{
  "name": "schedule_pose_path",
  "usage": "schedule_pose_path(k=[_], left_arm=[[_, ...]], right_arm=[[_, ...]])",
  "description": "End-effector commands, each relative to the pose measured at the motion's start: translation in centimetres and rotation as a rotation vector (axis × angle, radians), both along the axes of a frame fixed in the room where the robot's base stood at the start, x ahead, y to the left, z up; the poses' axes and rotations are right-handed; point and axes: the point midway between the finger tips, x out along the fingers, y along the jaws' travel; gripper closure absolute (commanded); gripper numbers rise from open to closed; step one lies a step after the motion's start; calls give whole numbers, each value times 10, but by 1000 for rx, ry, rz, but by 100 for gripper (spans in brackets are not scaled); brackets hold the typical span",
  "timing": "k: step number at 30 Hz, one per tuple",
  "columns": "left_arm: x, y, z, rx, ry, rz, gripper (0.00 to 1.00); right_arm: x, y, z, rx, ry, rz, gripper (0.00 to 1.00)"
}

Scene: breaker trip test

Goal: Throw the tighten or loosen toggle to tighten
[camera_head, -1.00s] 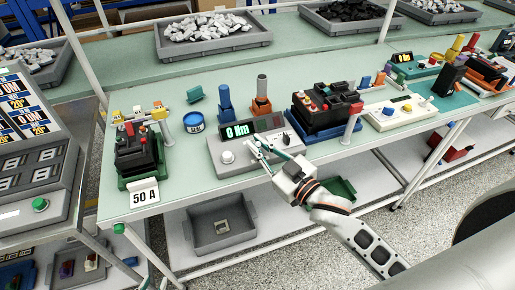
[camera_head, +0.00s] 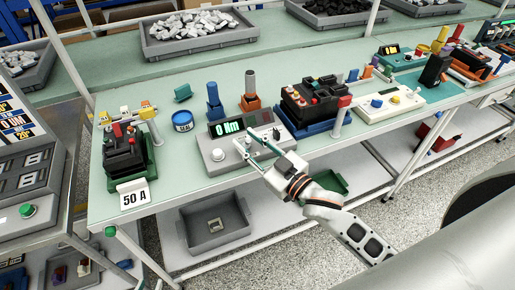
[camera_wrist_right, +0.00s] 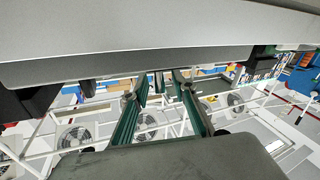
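The grey controller box (camera_head: 241,159) with a green-lit display (camera_head: 227,127) stands at the table's front edge in the head view. A pale round knob (camera_head: 218,155) is on its left and a small black lever (camera_head: 277,134) is on its right. My right gripper (camera_head: 246,138) is over the box's front face, its two green fingers apart with nothing visible between them. Whether a finger touches a toggle is too small to tell. The right wrist view shows the green fingers (camera_wrist_right: 160,88) apart under a grey panel (camera_wrist_right: 160,35). Toggle labels cannot be read. My left gripper is not in view.
A blue tool (camera_head: 213,102) and an orange-based tool (camera_head: 250,90) stand behind the box. A blue-labelled tin (camera_head: 182,121) and a breaker fixture (camera_head: 127,160) with a 50 A card (camera_head: 134,198) are to the left. A red-and-black fixture (camera_head: 313,100) is close on the right.

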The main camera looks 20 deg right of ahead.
Motion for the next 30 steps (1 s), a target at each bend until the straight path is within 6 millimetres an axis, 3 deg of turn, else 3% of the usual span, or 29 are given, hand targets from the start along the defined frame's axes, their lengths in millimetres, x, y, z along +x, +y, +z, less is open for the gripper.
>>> schedule_pose_path(k=[18, 24, 30], left_arm=[[1, -1, 1, -1, -3, -1, 73], [1, -1, 1, -1, -3, -1, 73], [1, -1, 1, -1, -3, -1, 73]], right_arm=[[-90, -34, -5, -1, 4, 0, 73], [-106, -41, -6, -1, 3, 0, 73], [-110, -42, -5, -1, 0, 1, 73]])
